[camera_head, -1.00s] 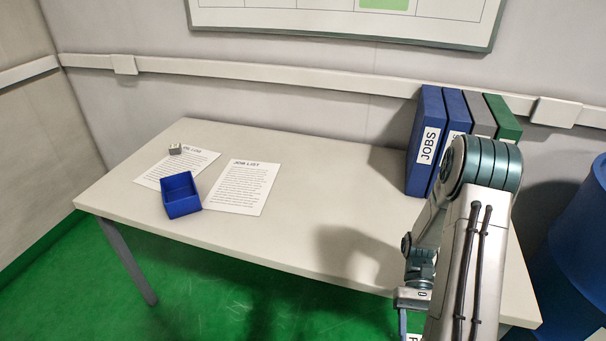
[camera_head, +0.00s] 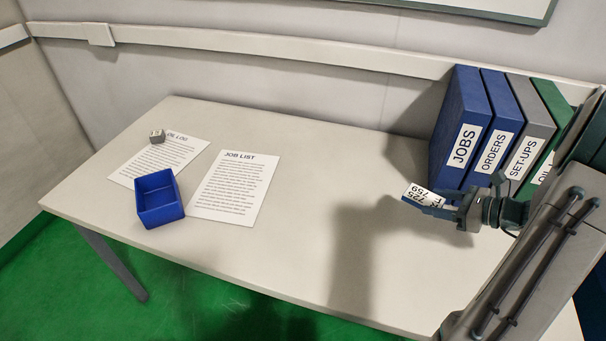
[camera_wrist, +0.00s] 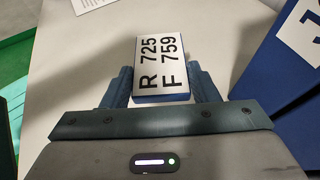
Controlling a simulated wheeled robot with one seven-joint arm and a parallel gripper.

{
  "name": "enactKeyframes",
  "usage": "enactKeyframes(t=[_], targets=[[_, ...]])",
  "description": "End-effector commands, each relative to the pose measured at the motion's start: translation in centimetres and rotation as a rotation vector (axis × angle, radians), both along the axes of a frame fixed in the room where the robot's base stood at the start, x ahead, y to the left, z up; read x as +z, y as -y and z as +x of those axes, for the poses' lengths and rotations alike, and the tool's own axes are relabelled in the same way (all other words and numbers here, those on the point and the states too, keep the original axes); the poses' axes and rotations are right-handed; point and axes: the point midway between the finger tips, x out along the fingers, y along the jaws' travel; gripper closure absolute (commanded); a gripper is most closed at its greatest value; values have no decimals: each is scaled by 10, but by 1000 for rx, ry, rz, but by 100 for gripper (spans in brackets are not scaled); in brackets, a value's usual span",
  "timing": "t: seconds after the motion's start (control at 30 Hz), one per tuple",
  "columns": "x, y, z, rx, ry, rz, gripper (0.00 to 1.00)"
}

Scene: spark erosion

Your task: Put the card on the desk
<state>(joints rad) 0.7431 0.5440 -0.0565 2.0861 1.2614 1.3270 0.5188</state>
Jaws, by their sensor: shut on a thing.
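The card (camera_head: 421,195) is a small white plate with a blue edge and black characters. In the wrist view the card (camera_wrist: 161,66) reads "R 725 F 759" and sits between the two fingers. My gripper (camera_head: 440,207) is shut on it. It also shows in the wrist view (camera_wrist: 163,88). The desk (camera_head: 300,190) is a pale table against the wall. The card is over the right part of the desk, in front of the binders. A shadow falls on the desk to its left. I cannot tell its exact height above the surface.
Several binders (camera_head: 463,135) stand upright at the back right, close to my gripper. A blue open bin (camera_head: 160,200), a job list sheet (camera_head: 235,187), another sheet (camera_head: 190,150) and a small grey block (camera_head: 157,137) are on the left. The desk's middle is clear.

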Motion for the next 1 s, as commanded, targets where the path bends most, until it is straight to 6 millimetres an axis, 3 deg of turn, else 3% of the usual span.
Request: enactKeyframes(t=[0.27, 0.53, 0.77, 1.0], targets=[[0, 7, 3, -38, -1, 1, 70], [-47, 6, 3, -34, -3, 3, 70], [-64, 6, 3, -34, 0, 0, 70], [-94, 6, 3, -33, -1, 2, 70]])
